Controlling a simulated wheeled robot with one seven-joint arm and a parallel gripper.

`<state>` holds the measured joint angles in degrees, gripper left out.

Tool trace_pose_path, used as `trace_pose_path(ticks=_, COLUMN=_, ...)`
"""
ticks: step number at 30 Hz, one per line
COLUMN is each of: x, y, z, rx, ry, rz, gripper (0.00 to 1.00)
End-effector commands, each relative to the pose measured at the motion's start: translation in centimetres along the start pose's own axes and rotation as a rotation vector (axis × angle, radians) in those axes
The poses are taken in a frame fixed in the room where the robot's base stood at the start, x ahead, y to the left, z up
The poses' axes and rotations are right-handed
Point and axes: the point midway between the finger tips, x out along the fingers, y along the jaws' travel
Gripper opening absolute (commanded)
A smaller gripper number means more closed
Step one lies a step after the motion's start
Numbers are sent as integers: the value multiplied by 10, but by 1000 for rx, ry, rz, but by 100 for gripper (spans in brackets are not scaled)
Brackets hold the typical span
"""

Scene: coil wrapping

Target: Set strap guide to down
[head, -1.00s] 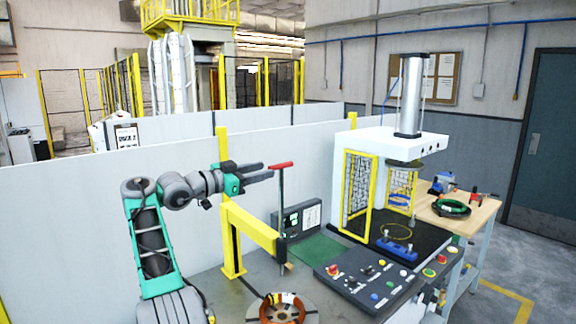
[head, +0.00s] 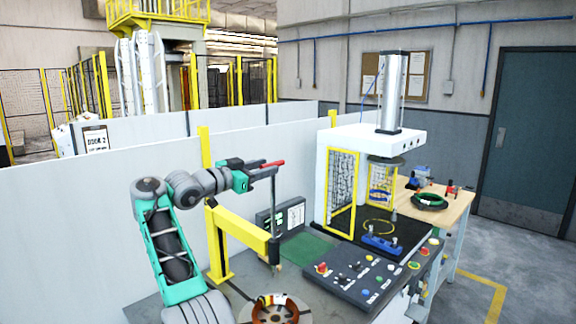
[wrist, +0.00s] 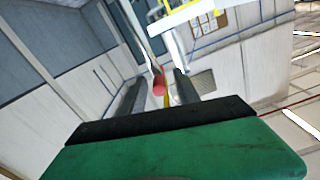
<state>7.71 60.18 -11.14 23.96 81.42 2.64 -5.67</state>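The strap guide is an upright rod (head: 274,205) with a red handle (head: 272,163) on top, carried at the end of a yellow arm (head: 240,230). The handle stands well above the yellow arm, and the rod's lower end hangs just below it. My gripper (head: 266,171) is at the height of the handle, reaching to it from the left. In the wrist view, my gripper's two dark fingers (wrist: 156,92) are apart. The red handle's end (wrist: 159,85) shows between them, with gaps visible on both sides. Whether a finger touches the rod cannot be told.
A copper coil (head: 272,308) on a round holder sits below the guide. A control panel (head: 365,280) with buttons and a press (head: 370,150) with yellow mesh guards stand to the right. A white partition (head: 100,220) runs behind my arm.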

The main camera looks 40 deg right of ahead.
Motion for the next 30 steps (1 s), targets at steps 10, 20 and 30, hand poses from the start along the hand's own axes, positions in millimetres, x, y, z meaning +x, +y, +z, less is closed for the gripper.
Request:
trace_pose_path(ticks=10, x=28, y=-2, z=0, rx=2, ry=-1, rz=-8, gripper=38)
trace_pose_path(ticks=20, x=28, y=-2, z=0, rx=2, ry=-1, rz=-7, gripper=27)
trace_pose_path(ticks=30, x=28, y=-2, z=0, rx=2, ry=0, rz=-8, gripper=0)
